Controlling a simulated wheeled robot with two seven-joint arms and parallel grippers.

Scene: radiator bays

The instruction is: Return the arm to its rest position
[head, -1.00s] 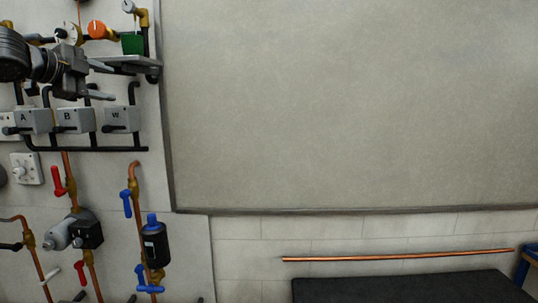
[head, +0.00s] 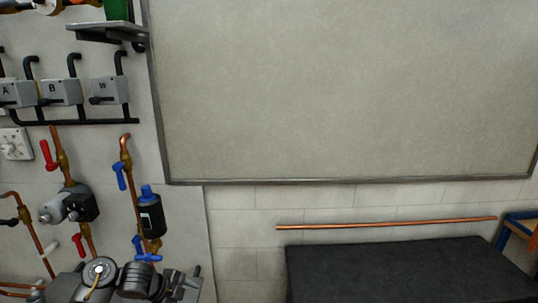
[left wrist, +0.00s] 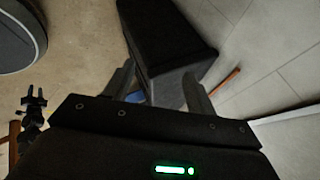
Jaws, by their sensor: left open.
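My left gripper (head: 188,287) is at the bottom left of the head view, low in front of the panel and below the black cylinder with blue valves. Its two fingers also show in the left wrist view (left wrist: 161,84), spread apart with nothing between them. It holds nothing. My right gripper cannot be made out in the head view.
The wall panel carries grey boxes (head: 60,92), a shelf (head: 106,33), a black cylinder (head: 150,215) and copper pipes with valves. A dark bench (head: 400,270) stands right, below a long copper pipe (head: 385,223). A dark pronged shape (left wrist: 33,108) in the wrist view is unclear.

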